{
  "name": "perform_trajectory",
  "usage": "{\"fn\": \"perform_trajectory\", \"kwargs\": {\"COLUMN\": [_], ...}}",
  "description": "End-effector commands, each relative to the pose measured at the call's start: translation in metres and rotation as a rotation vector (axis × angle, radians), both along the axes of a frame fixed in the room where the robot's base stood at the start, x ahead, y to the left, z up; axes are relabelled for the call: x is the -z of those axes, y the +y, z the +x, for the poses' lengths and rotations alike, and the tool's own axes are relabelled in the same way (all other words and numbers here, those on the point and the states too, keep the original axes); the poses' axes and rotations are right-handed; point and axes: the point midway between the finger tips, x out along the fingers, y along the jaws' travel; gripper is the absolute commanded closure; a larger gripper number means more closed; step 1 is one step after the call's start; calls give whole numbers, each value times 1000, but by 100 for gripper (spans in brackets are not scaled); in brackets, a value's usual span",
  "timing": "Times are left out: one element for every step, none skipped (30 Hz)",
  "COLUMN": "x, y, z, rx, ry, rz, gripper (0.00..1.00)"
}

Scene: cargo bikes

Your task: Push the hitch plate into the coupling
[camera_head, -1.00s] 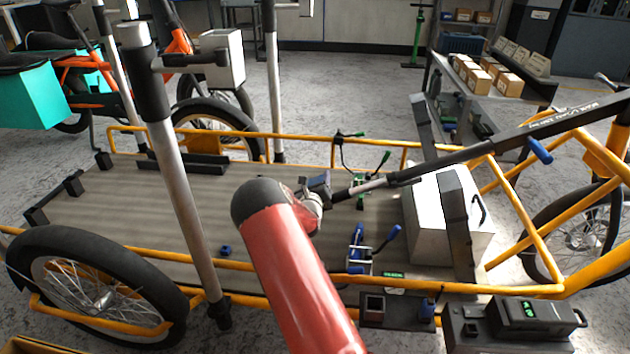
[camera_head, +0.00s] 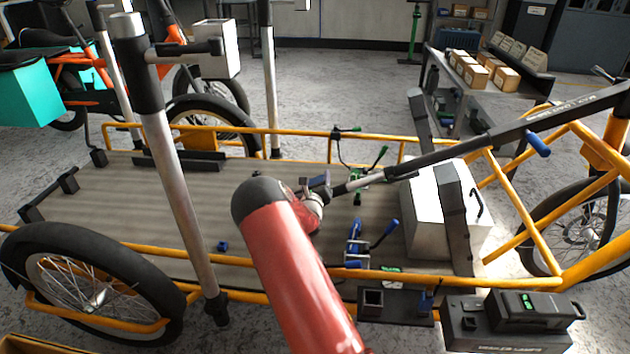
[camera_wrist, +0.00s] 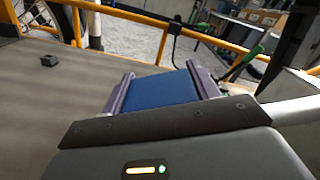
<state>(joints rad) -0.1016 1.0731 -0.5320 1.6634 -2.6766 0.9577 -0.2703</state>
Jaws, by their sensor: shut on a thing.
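My gripper (camera_head: 318,184) is at the end of my red arm, low over the grey deck of the cargo bike. In the wrist view, its two purple-grey fingers (camera_wrist: 160,90) stand on either side of a flat blue piece (camera_wrist: 158,93), which I take to be the hitch plate. They are shut on it. The near end of a silver and black bar (camera_head: 365,185) lies just right of the gripper; whether it joins the blue piece is hidden. I cannot tell which fitting is the coupling. A blue-handled clamp (camera_head: 356,238) and a green-handled clamp (camera_head: 365,178) stand close by.
A white box (camera_head: 425,215) stands on the deck at right. Yellow rails (camera_head: 240,280) edge the deck, and a grey post (camera_head: 185,200) rises at left.

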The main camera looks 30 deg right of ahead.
Motion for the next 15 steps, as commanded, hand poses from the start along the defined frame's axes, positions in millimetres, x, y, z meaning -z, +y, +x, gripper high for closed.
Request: {"fn": "perform_trajectory", "kwargs": {"x": [-1,-1,-1,-1,-1,-1,-1,-1,-1,-1,-1,-1,-1,0,0], "y": [0,0,0,0,0,0,0,0,0,0,0,0,0,0,0], "z": [0,0,0,0,0,0,0,0,0,0,0,0,0,0,0], "rx": [0,0,0,0,0,0,0,0,0,0,0,0,0,0,0], "ry": [-1,-1,-1,-1,-1,-1,-1,-1,-1,-1,-1,-1,-1,-1,0], "rz": [-1,-1,-1,-1,-1,-1,-1,-1,-1,0,0,0,0,0,0], "gripper": [67,67,67,67,67,39,35,31,26,22,18,15,15,15,15]}}
